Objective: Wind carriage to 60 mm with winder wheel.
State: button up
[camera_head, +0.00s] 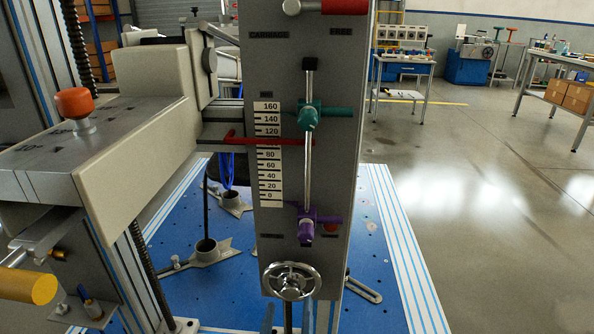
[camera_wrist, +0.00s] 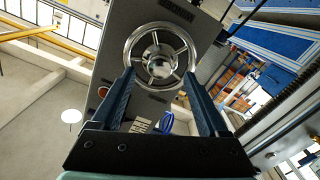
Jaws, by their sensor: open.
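The winder wheel (camera_head: 291,281), a silver spoked handwheel, is at the foot of the grey front panel (camera_head: 340,120). In the wrist view the wheel (camera_wrist: 159,56) shows beyond my gripper (camera_wrist: 159,74), whose two dark blue fingers are open. The fingertips appear at either side of the wheel's lower rim; I cannot tell whether they touch it. The scale (camera_head: 268,170) runs from 0 to 160. A red pointer (camera_head: 265,140) crosses it between 120 and 80, covering the 100 mark. The cream carriage (camera_head: 140,160) is at the left.
A teal clamp (camera_head: 308,117) and a purple clamp (camera_head: 306,225) sit on the upright rod (camera_head: 308,165) beside the scale. An orange-red knob (camera_head: 74,103) stands on the machine at left. The blue bedplate (camera_head: 385,240) lies below. Open floor (camera_head: 480,200) is at right.

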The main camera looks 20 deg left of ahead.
jog(key=m, duration=0.2)
jog(key=shift+m+b, duration=0.3)
